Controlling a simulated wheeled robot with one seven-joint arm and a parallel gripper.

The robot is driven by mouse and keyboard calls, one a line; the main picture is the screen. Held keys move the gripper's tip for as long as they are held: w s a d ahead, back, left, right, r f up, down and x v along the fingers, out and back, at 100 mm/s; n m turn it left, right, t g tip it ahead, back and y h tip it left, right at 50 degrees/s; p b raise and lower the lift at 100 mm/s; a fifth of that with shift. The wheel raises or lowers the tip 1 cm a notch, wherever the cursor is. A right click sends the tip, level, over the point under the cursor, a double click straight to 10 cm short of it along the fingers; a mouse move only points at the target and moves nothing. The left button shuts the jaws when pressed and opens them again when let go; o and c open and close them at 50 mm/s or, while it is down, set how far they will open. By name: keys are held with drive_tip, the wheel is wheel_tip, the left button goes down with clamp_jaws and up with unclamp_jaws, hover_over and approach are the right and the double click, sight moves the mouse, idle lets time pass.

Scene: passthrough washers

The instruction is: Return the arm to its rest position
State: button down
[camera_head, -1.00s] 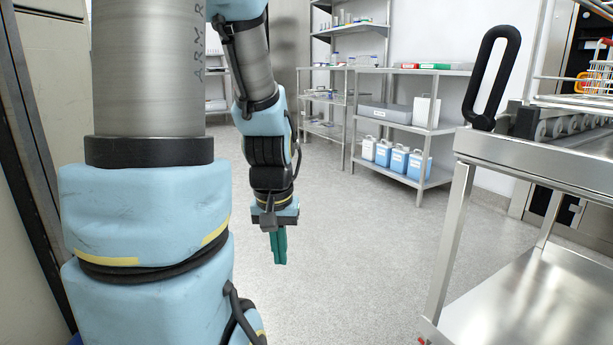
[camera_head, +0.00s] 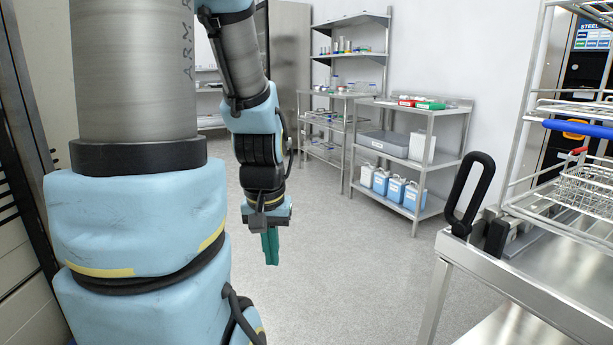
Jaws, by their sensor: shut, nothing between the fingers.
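My arm hangs down in front of the camera, with blue covers and grey metal links. My gripper (camera_head: 270,247) points straight down over open floor, with its green fingers close together. It is shut and empty and touches nothing. The large upper links of my arm fill the left part of the view.
A steel trolley (camera_head: 470,262) with a black handle (camera_head: 468,195) stands at the right, carrying a wire rack (camera_head: 520,130) and a wire basket (camera_head: 585,190). The grey floor (camera_head: 340,270) between is clear.

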wheel_tip(320, 180, up, 14)
drive_tip(key=p, duration=1.1)
drive_tip(key=shift+p, duration=0.4)
drive_tip(key=shift+r, duration=0.1)
